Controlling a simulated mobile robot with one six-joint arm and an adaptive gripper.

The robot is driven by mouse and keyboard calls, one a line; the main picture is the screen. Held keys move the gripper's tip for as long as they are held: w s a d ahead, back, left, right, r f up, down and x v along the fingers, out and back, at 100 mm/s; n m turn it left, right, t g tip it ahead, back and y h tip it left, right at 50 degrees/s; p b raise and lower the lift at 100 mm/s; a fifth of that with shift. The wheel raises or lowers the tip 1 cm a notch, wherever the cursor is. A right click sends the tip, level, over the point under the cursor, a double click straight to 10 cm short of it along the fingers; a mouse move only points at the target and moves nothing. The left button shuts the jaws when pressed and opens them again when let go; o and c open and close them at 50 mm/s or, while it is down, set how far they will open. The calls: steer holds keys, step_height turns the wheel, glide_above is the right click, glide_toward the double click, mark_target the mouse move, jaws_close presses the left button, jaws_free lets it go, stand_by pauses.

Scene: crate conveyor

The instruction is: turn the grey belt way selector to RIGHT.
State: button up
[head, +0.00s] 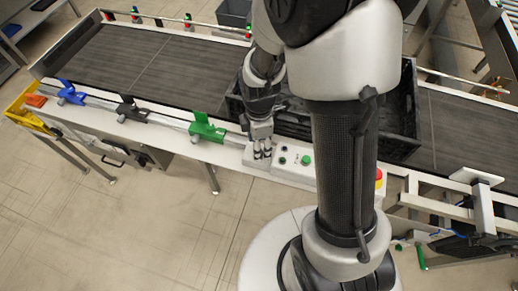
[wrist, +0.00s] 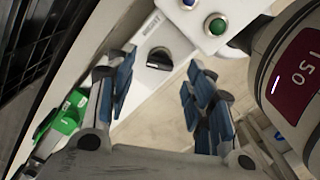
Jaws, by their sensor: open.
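In the head view my gripper (head: 262,150) hangs over the left end of the white control panel (head: 259,170) and hides the selector.
A green button (head: 306,160) and a red emergency stop (head: 379,177) sit farther right on the panel. A black crate (head: 408,110) stands on the conveyor belt (head: 165,65) behind. A green bracket (head: 207,130) is on the rail to the left. Open floor lies in front.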

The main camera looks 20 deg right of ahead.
steer(key=shift+f, duration=1.25)
steer(key=shift+c, duration=0.3)
steer(key=c, duration=1)
